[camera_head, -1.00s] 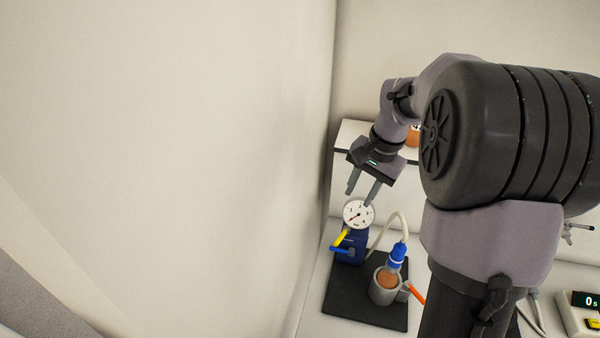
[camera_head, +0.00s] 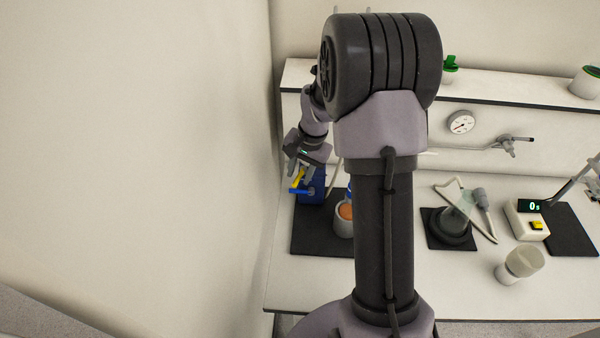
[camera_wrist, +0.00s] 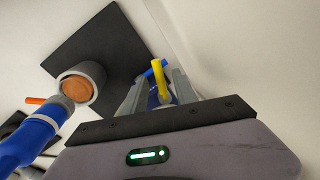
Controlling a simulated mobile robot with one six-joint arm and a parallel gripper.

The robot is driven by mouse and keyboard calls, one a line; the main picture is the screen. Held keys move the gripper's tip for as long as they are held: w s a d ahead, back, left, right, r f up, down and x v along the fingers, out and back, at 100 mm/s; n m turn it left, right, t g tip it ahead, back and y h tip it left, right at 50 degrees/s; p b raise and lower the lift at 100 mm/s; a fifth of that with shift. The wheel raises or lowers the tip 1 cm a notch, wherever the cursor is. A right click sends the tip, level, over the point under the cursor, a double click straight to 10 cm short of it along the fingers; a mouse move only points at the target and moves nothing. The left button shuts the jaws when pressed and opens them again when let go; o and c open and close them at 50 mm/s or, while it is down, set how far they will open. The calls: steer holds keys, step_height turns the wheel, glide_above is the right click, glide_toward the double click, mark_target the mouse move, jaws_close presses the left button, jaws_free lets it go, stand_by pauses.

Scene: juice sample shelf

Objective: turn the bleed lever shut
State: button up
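A blue pump-like body (camera_head: 316,186) stands at the back of a black mat (camera_head: 308,243), near the left wall. A yellow lever (camera_head: 298,179) juts from it, with a blue handle (camera_head: 300,191) just below. My gripper (camera_head: 300,167) is over this device and hides the dial seen there earlier. In the wrist view, my gripper (camera_wrist: 161,76) is open, with the yellow lever (camera_wrist: 159,76) showing between its fingers. I cannot tell whether either finger touches it. The blue handle (camera_wrist: 154,68) shows behind the lever.
A grey cup (camera_head: 342,227) with orange-brown contents stands on the mat, partly behind my arm. In the wrist view, a blue-bodied tool (camera_wrist: 28,143) is near the cup (camera_wrist: 98,75). Right lie a dark stand (camera_head: 450,228), a timer (camera_head: 522,222) and a jar (camera_head: 520,263).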

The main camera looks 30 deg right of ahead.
jaws_close()
stand_by(1.4)
